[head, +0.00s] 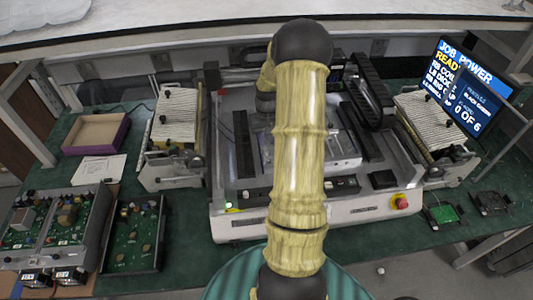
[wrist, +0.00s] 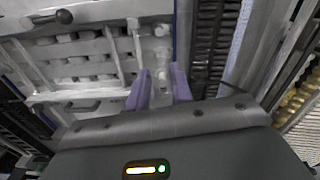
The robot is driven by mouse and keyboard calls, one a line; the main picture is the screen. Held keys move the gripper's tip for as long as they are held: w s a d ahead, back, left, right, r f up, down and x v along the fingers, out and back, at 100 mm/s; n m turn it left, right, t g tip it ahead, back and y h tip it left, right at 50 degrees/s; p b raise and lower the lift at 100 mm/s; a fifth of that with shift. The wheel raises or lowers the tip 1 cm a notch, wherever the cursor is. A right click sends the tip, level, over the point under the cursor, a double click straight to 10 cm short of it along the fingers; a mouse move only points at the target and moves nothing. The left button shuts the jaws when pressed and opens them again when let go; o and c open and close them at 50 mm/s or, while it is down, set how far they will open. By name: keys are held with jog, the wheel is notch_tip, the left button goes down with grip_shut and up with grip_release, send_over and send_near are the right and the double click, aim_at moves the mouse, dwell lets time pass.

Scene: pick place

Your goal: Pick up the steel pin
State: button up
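I cannot make out the steel pin for certain in either view. In the wrist view, my gripper (wrist: 160,75) shows two purple fingers standing apart, with nothing seen held between them. It points at the light metal frame (wrist: 75,72) of the machine, which has several slots and small pale blocks. A rod with a dark rounded end (wrist: 62,17) lies at the upper left of that view. In the head view, my arm covers the middle of the machine (head: 230,150) and hides my gripper.
The machine stands on a green bench (head: 185,225). A purple-sided tray (head: 97,133) is at the left, with circuit boards (head: 135,235) in front. A monitor (head: 470,85) and a ribbed unit (head: 432,120) stand at the right. A red button (head: 401,202) is on the machine's front.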

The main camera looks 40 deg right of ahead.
aim_at(267, 154)
jog(key=shift+w+f+p, duration=0.15)
jog(key=shift+f+p, duration=0.95)
jog(key=shift+f, duration=1.5)
grip_shut()
